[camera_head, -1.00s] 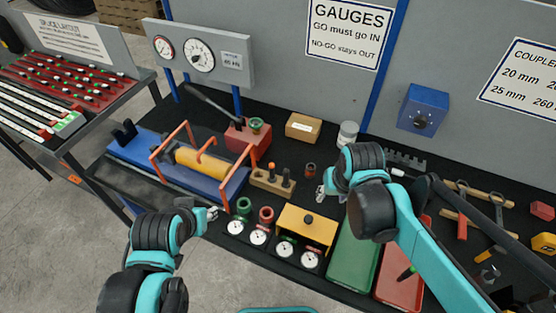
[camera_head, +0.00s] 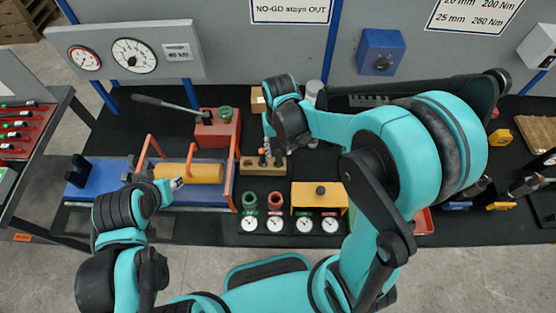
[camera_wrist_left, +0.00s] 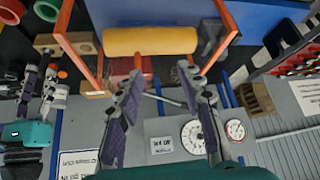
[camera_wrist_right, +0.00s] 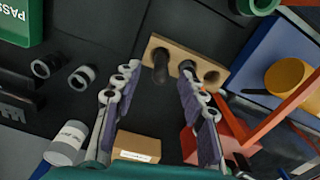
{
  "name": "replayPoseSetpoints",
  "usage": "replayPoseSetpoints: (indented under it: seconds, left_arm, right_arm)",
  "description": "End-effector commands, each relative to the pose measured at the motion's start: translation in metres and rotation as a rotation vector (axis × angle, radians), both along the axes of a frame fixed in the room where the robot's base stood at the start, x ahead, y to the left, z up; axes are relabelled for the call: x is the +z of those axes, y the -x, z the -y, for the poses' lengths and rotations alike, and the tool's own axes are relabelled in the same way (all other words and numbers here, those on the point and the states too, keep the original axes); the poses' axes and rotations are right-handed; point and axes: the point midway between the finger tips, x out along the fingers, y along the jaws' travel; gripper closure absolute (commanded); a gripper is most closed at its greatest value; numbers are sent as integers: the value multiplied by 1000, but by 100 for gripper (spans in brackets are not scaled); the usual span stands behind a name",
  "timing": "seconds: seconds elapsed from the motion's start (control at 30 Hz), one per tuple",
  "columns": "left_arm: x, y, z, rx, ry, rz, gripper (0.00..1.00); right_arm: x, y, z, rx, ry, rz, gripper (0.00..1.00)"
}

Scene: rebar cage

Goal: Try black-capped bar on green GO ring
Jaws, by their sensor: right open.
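In the head view an orange top shows there; the dark cap is hard to make out. The green ring (camera_head: 250,201) stands on the bench in front of the block, beside a red ring (camera_head: 275,201). My left gripper (camera_wrist_left: 160,75) is open and empty near the yellow cylinder (camera_wrist_left: 150,40).
A blue press with orange frames (camera_head: 232,172) stands at left, with a red jack (camera_head: 217,128) behind it. Dials (camera_head: 276,225) and a yellow box (camera_head: 318,196) lie along the front. A cardboard box (camera_wrist_right: 137,147) and a grey can (camera_wrist_right: 67,143) stand behind the block.

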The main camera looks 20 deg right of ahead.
Motion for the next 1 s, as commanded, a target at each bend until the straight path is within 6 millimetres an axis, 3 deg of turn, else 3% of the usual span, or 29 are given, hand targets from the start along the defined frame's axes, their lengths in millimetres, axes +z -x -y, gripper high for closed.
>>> replayPoseSetpoints:
  seconds: [0.1, 0.2, 0.47, 0.63, 1.0]
  left_arm:
    - [-7, 0, 0, 0, 0, 0, 62]
    - [-9, 0, 0, 0, 0, 0, 62]
    - [-9, 0, 0, 0, 0, 0, 62]
    - [-9, 0, 0, 0, 0, 0, 62]
    - [-9, 0, 0, 0, 0, 0, 62]
  right_arm:
    - [-22, 0, 0, 0, 0, 0, 59]
    - [-31, 0, 0, 0, 0, 1, 59]
    - [-33, 0, 0, 0, 0, 1, 59]
    - [-33, 0, 0, 0, 0, 1, 98]
    - [-32, 0, 0, 1, 0, 1, 100]
